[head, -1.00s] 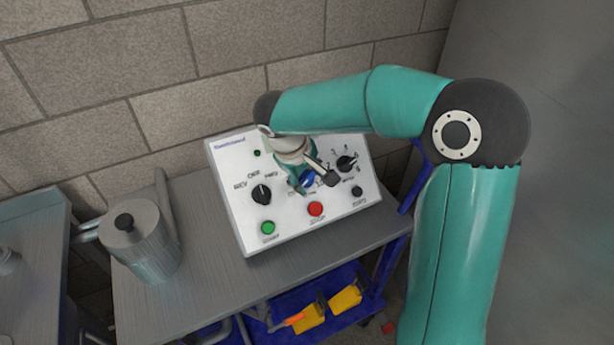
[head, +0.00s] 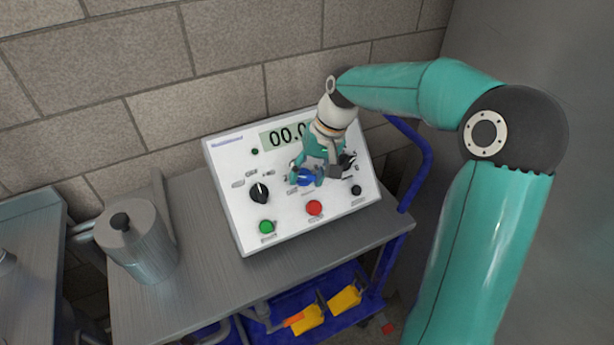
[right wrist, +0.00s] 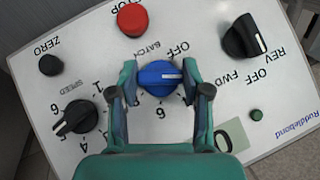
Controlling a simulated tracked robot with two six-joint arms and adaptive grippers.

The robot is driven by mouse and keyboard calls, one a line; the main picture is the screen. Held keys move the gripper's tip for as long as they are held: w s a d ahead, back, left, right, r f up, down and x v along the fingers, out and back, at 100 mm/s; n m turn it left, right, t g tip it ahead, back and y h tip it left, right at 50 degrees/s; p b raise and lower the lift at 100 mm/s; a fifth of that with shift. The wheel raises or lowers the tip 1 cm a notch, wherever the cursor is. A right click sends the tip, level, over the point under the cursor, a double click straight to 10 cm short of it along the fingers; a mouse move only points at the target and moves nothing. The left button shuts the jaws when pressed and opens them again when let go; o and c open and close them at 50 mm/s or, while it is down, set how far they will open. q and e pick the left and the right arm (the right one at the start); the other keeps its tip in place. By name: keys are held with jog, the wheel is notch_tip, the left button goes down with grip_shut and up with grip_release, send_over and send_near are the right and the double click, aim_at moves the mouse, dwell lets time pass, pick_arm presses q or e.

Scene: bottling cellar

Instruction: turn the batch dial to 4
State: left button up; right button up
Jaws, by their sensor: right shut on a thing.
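The blue batch dial (head: 307,177) sits in the middle of the white control panel (head: 237,212). In the right wrist view the dial (right wrist: 158,78) lies between the two fingers of my right gripper (right wrist: 160,86), which is shut on it. Its white mark points to the right in that view, just below the word OFF; a 6 shows below the dial. In the head view my right gripper (head: 309,174) reaches down onto the panel from the upper right. My left gripper is not in view.
Close to the dial are a red button (head: 314,208), a black speed knob (right wrist: 76,118) and a black FWD/REV knob (head: 260,192). A green button (head: 266,227) is lower left. A metal pot (head: 139,243) stands left of the panel on the cart.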

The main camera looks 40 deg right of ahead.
jog(key=m+t+y+b, duration=0.2)
jog(key=m+b, duration=0.1)
jog(key=shift+s+d+f, duration=0.15)
jog(key=shift+d+f, duration=0.05)
jog(key=shift+f, duration=0.1)
jog(key=shift+r+m+t+y+b, duration=0.1)
jog(key=shift+m+t+y+b, duration=0.6)
jog(key=shift+m+t+b, duration=0.65)
jog(key=shift+m+g, duration=0.25)
jog(key=shift+m, duration=0.1)
jog(key=o, duration=1.2)
jog(key=shift+c, duration=0.2)
jog(key=shift+s+r, duration=0.1)
jog(key=shift+r, duration=0.05)
jog(key=v, duration=1.1)
jog(key=shift+s+d, duration=0.25)
jog(key=shift+d, duration=0.05)
jog(key=shift+r, duration=0.15)
